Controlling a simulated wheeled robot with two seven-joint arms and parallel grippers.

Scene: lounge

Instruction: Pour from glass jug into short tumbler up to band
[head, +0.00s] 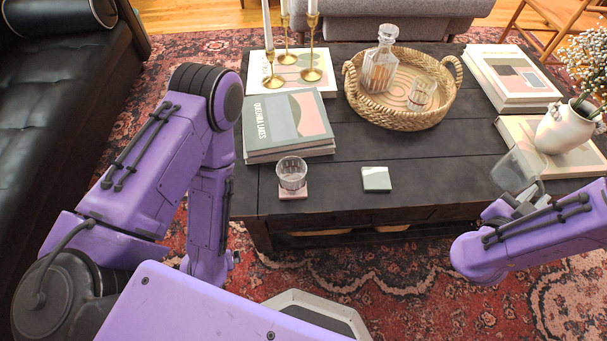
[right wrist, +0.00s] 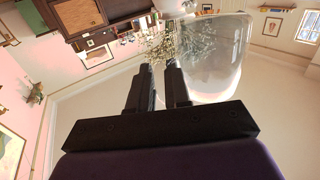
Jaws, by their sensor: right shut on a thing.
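The clear glass jug (head: 517,168) is in my right gripper (head: 523,203), held above the right front edge of the table and leaning. It also fills the upper right of the right wrist view (right wrist: 216,60), beside the fingers. I cannot tell how much liquid it holds. The short tumbler (head: 291,172) is cut glass and stands upright on a pink coaster (head: 293,193) at the table's left front, well apart from the jug. I cannot make out its band or its fill level. My left arm hangs at the left, its gripper hidden.
The dark table (head: 340,205) also bears an empty pale coaster (head: 376,179), a wicker tray (head: 405,120) with a stoppered decanter (head: 379,70) and another tumbler (head: 421,93), book stacks (head: 288,122), brass candlesticks (head: 312,72) and a white vase (head: 565,128). The front middle is mostly clear.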

